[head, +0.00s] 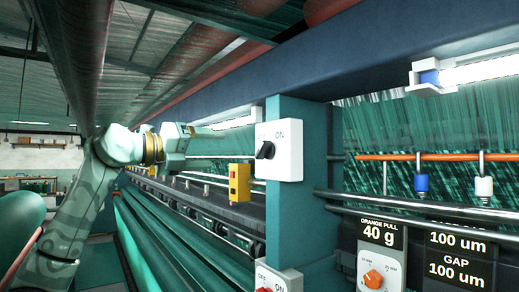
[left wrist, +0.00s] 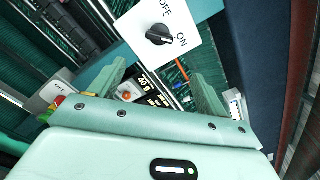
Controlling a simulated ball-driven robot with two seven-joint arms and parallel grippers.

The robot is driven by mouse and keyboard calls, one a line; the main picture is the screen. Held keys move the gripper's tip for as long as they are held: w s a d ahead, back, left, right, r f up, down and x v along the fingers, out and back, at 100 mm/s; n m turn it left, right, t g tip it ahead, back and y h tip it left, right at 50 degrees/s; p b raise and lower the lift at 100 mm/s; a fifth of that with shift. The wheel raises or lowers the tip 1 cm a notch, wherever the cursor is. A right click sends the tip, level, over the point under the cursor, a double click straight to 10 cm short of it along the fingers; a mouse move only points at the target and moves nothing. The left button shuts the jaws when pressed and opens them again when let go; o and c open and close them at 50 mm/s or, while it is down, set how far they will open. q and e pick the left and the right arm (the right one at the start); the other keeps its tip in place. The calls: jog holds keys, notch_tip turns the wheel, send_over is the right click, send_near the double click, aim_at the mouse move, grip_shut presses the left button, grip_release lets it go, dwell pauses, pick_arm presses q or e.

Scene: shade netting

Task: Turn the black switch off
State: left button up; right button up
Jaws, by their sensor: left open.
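The black switch (head: 265,150) is a rotary knob on a white plate (head: 288,163) fixed to a teal post. In the head view "ON" reads at the plate's upper right, and the other label is partly hidden by the knob's side. In the left wrist view the black switch (left wrist: 159,35) sits between "OFF" and "ON", with its pointer toward "ON". My right gripper is not in view.
A yellow box with a red button (head: 239,183) hangs left of the post. Below is another white switch plate (head: 279,281) with a red knob. An orange knob (head: 373,279) is on a panel at lower right. A dark beam (head: 330,65) runs above.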

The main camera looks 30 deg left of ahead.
aim_at(260, 152)
pick_arm(q)
jog(key=p+x, duration=0.4)
jog(key=x, duration=0.9)
jog(key=shift+w+r+p, duration=0.1)
jog(key=shift+r+p, duration=0.05)
jog(key=shift+p, duration=0.2)
jog(key=shift+w+f, duration=0.2)
jog(key=shift+w, duration=0.3)
jog(key=shift+s+d, duration=0.1)
jog(key=c, duration=1)
